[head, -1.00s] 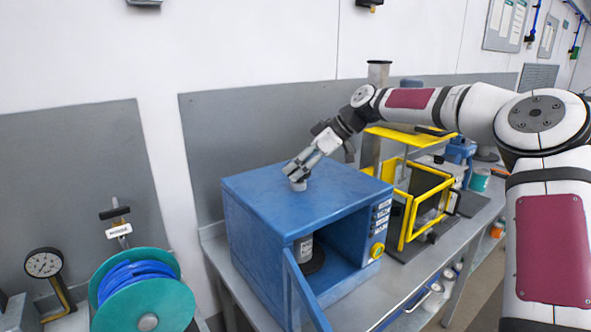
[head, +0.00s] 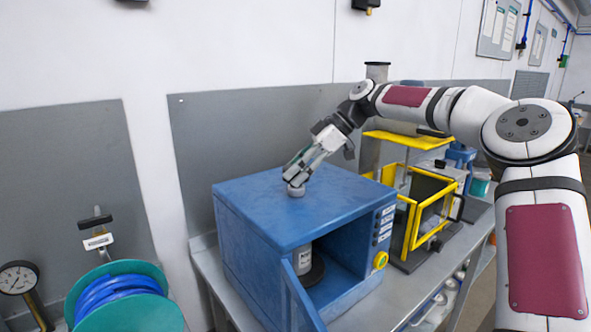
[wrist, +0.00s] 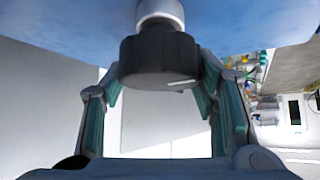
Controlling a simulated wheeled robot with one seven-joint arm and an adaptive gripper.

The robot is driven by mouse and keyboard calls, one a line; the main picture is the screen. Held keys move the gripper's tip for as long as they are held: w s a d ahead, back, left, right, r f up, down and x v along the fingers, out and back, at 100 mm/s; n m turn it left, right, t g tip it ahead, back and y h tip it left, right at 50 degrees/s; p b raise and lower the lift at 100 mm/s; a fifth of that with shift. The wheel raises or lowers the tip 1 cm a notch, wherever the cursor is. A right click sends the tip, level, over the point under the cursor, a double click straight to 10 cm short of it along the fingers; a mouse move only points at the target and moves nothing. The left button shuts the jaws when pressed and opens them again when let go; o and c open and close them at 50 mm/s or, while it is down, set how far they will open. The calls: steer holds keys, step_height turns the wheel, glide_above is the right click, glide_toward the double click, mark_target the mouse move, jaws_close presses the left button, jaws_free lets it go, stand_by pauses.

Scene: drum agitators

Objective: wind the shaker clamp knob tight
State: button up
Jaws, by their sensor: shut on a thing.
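The blue shaker box (head: 262,259) stands on the bench with its front door open. A can (head: 303,258) stands inside on a dark round plate (head: 313,271). The clamp knob (head: 296,191) sits on the box's top. In the wrist view the knob (wrist: 160,58) is dark with a short white mark on its edge, below a pale metal collar (wrist: 160,12). My gripper (head: 294,180) is at the knob from above, and in the wrist view its green-padded fingers (wrist: 158,75) are on both sides, shut on it. Part of the knob is hidden by the fingers in the head view.
A yellow-framed machine (head: 414,230) stands close right of the box, below my arm. A teal reel with blue hose (head: 125,300) and a gauge (head: 18,279) are at left. The grey bench (head: 203,262) is bare at the box's front left. The wall is behind.

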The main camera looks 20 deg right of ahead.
steer(key=o, duration=1.2)
steer(key=shift+f, duration=0.15)
steer(key=shift+c, duration=0.2)
steer(key=v, duration=1.2)
steer(key=shift+w, duration=0.15)
